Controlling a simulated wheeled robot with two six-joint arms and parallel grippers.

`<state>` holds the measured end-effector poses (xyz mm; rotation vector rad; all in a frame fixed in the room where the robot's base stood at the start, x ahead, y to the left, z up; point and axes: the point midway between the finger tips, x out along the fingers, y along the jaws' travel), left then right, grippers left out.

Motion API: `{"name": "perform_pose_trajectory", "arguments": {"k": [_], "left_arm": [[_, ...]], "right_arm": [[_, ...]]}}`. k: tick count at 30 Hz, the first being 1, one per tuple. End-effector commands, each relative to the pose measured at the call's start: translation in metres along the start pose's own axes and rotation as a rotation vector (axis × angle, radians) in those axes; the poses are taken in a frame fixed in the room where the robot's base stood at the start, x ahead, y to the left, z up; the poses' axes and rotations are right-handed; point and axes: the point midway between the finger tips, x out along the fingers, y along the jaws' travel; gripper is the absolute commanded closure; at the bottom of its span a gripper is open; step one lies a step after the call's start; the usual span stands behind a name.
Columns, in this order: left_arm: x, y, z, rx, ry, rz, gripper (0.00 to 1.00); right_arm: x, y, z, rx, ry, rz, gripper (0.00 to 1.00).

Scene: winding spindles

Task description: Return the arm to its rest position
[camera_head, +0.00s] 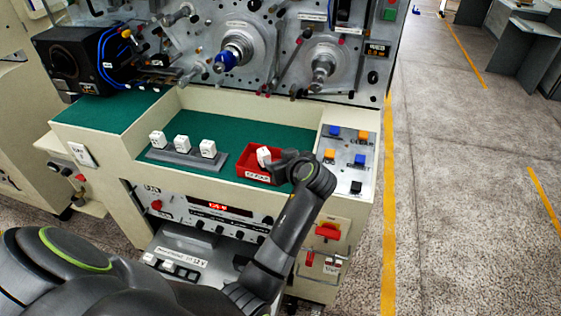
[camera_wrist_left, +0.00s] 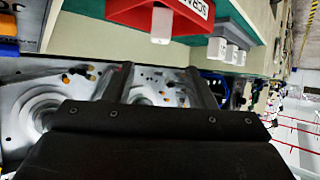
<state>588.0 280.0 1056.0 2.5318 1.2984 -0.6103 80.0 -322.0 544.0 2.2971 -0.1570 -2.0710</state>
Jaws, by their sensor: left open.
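My left arm reaches across the front of the machine, and its left gripper (camera_head: 277,163) is at the red tray (camera_head: 247,165) on the green work surface. In the left wrist view the two fingers (camera_wrist_left: 160,82) stand apart with nothing between them. A white block (camera_head: 264,155) is in the red tray, right beside the gripper; the arm hides the tray's right part. In the left wrist view the tray (camera_wrist_left: 130,12) and the white block (camera_wrist_left: 161,24) show at the top, beyond the fingers. My right gripper is not in view.
Several white blocks (camera_head: 181,142) stand on a grey holder (camera_head: 186,158) left of the tray. A button panel (camera_head: 345,148) lies to the right. Spindles (camera_head: 233,52) project from the panel behind. The floor to the right is clear (camera_head: 450,200).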

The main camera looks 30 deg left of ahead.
Motion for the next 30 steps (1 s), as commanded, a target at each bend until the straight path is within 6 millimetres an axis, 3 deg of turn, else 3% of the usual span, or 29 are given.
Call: {"name": "perform_pose_trajectory", "arguments": {"k": [7, 14, 17, 22, 26, 30], "left_arm": [[0.0, 0.0, 0.0, 0.0, 0.0, 0.0, 0.5], [0.004, -0.011, 0.01, 0.018, -0.024, -0.003, 0.5], [0.01, -0.039, 0.031, 0.064, -0.084, -0.004, 0.5], [0.011, -0.112, 0.082, 0.204, -0.243, 0.029, 0.5], [-0.003, -0.166, 0.115, 0.328, -0.358, 0.09, 0.5], [-0.03, -0.216, 0.142, 0.463, -0.464, 0.182, 0.5]], "right_arm": [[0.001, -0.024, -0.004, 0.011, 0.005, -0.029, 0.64], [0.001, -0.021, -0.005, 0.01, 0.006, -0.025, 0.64], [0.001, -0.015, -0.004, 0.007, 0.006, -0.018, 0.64], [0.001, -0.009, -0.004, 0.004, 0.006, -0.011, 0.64], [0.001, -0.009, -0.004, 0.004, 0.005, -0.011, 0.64], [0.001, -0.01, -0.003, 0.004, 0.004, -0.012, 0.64]]}}
